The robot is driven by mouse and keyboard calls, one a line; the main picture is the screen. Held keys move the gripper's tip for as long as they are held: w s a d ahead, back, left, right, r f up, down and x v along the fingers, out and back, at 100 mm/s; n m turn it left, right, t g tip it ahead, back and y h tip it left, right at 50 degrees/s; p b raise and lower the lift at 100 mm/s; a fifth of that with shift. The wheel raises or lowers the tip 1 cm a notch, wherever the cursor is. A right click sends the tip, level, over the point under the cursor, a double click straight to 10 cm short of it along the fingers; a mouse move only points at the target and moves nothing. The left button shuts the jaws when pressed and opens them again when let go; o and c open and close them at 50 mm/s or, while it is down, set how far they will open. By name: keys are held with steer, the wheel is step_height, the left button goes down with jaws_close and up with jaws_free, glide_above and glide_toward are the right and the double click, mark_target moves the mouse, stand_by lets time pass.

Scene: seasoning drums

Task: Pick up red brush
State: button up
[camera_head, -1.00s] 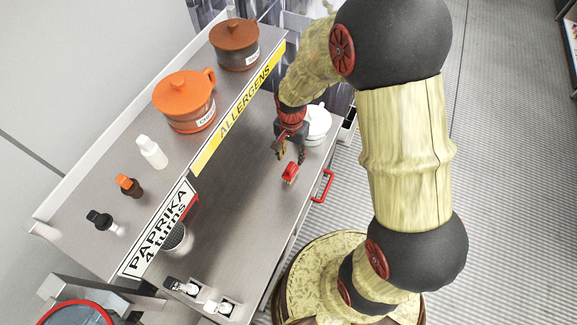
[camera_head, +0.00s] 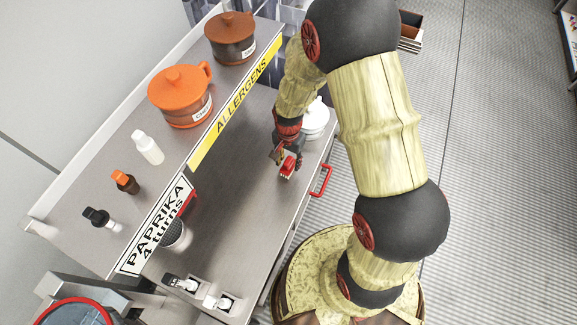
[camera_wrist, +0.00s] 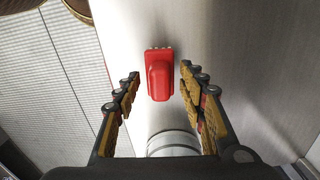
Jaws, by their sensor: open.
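The red brush (camera_head: 288,168) lies on the grey metal worktop near its front edge. In the wrist view the brush (camera_wrist: 159,76) is between and slightly beyond my fingertips, with a row of pale bristle tufts at its far end. My gripper (camera_head: 282,160) is just above and beside it in the head view. In the wrist view my gripper (camera_wrist: 159,84) is open, with one finger on each side of the brush and gaps showing on both sides.
A white lidded pot (camera_head: 315,122) stands close behind my gripper. A red handle (camera_head: 321,182) sticks out from the front edge. The upper shelf holds an orange pot (camera_head: 181,98), a brown pot (camera_head: 231,39) and several small bottles. Open worktop (camera_head: 225,225) lies to the left.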

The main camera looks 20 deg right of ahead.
steer(key=shift+c, duration=0.9)
jaws_close()
steer(key=shift+r, duration=0.55)
step_height(320, 180, up, 2)
steer(key=shift+r, duration=0.2)
steer(key=s+r+p, duration=0.1)
steer(key=s+r, duration=0.8)
steer(key=s, duration=0.5)
steer(key=shift+r, duration=0.25)
